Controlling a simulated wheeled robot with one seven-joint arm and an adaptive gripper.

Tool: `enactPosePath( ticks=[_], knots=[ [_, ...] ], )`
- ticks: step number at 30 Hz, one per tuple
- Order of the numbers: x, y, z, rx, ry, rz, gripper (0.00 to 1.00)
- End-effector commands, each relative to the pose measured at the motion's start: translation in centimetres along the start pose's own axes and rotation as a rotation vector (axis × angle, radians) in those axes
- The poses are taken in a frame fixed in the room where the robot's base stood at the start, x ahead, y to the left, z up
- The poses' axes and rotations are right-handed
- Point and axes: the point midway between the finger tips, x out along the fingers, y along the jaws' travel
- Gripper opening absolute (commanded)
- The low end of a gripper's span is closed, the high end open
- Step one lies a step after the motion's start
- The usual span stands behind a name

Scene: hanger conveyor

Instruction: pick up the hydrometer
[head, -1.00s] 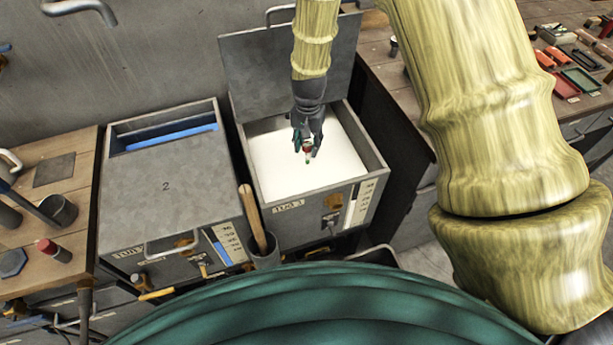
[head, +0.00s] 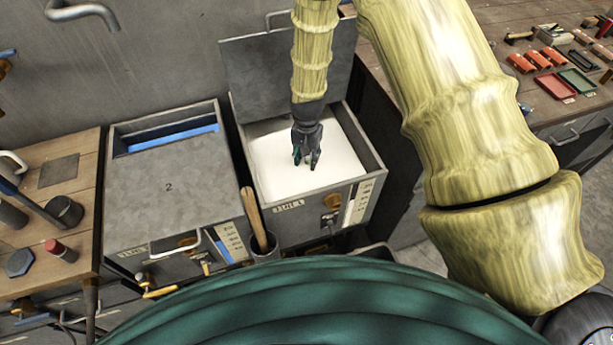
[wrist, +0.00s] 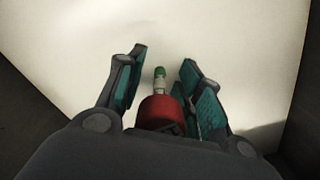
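The hydrometer (wrist: 160,108) shows in the wrist view as a red, rounded end near my palm, with a pale stem and green tip beyond it. In the head view, my gripper (head: 306,162) points down into the open tank (head: 372,160) on the right, just over the white surface (head: 268,165). There the fingers hide most of the hydrometer. I cannot tell whether it touches the white surface.
The tank's lid (head: 262,75) stands raised behind it. A closed tank marked 2 (head: 165,195) is on the left. A holder with a wooden handle (head: 254,218) stands in front between them. Benches with tools flank both sides.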

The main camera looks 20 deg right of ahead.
Motion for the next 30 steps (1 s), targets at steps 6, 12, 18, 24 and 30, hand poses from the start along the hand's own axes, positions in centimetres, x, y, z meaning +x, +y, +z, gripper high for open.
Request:
enactPosePath(
  ticks=[6, 12, 18, 24, 30],
  knots=[
    [0.0, 0.0, 0.0, 0.000, 0.000, 0.000, 0.20],
    [0.0, 0.0, 0.0, 0.000, 0.000, 0.000, 0.00],
    [0.0, 0.0, 0.0, 0.000, 0.000, 0.000, 0.00],
    [-0.2, 0.0, 0.0, 0.000, 0.001, 0.000, 0.00],
    [-1.5, 0.0, -0.1, 0.000, 0.002, -0.001, 0.00]
  ],
)
